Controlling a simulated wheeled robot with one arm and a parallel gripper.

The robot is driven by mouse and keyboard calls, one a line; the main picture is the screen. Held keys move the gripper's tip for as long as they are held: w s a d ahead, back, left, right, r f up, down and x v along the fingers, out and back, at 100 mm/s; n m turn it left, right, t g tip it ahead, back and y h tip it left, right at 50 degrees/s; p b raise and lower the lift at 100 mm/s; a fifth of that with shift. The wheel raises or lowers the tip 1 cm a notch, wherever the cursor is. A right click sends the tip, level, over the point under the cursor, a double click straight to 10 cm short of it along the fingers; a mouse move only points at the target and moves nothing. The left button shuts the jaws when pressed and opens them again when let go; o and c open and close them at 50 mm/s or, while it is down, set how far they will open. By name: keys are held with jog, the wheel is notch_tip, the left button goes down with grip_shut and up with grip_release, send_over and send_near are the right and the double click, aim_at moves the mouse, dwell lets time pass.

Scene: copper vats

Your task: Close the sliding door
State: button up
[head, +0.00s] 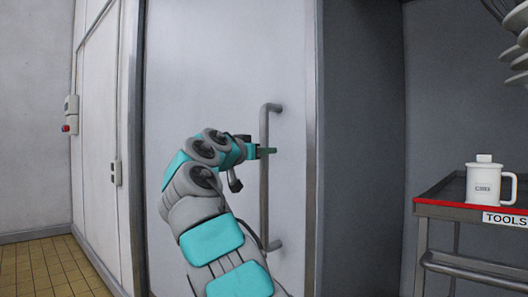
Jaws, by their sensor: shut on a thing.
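The sliding door (225,60) is a large pale grey panel in the middle of the head view. A vertical grey bar handle (264,190) is fixed near its right edge. My gripper (266,151) is at the upper part of the handle and is shut on it. My arm reaches up from the bottom and covers part of the door. A dark opening or recess (362,150) shows to the right of the door's edge. How far the door has slid cannot be told.
A tool cart (466,211) with a red-edged top stands at the right, with a white lidded jug (484,184) on it. A wall box with a red button (70,115) is at the left. Tiled floor (45,268) shows at lower left.

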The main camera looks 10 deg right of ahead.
grip_shut()
dwell(0.9)
